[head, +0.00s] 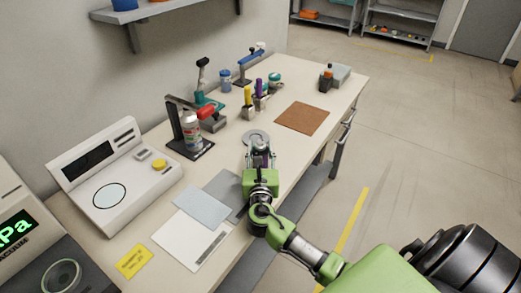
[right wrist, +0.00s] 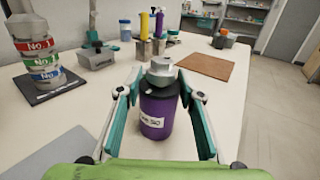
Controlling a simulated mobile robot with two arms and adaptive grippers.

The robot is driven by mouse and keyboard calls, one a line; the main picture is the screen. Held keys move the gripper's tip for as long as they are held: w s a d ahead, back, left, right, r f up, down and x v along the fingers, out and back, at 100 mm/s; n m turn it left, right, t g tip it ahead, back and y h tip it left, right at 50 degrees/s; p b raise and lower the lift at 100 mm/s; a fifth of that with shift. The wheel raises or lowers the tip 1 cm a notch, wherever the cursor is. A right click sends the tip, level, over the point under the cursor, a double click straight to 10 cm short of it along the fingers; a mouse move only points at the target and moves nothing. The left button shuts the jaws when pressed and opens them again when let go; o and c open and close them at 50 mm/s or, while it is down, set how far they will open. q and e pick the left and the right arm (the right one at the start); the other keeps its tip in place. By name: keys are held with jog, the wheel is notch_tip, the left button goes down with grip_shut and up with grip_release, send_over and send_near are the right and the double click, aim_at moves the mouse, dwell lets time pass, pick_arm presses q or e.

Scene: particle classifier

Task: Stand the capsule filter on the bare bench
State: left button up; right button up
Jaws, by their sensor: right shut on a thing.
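The capsule filter (right wrist: 156,112) is a purple cylinder with a dark collar, a grey angular top and a white label. It stands roughly upright in the right wrist view. My right gripper (right wrist: 160,125) is shut on it, one teal-padded finger on each side. In the head view the right gripper (head: 261,155) is over the pale bench (head: 225,160), beyond the grey mats, and mostly hides the filter. I cannot tell whether the filter's base touches the bench. My left gripper is not in view.
A brown mat (head: 301,118) lies to the right. A white instrument (head: 115,175) and flat sheets (head: 190,240) are nearer. Bare bench shows between them.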

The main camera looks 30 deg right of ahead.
jog(key=o, duration=1.4)
jog(key=shift+o, duration=0.2)
jog(key=shift+s+a, duration=0.1)
jog(key=shift+s, duration=0.05)
jog(key=v, duration=1.1)
jog(key=shift+s+a+r+b, duration=0.15)
jog(key=shift+s+a+b, duration=0.05)
jog(key=shift+s+b, duration=0.1)
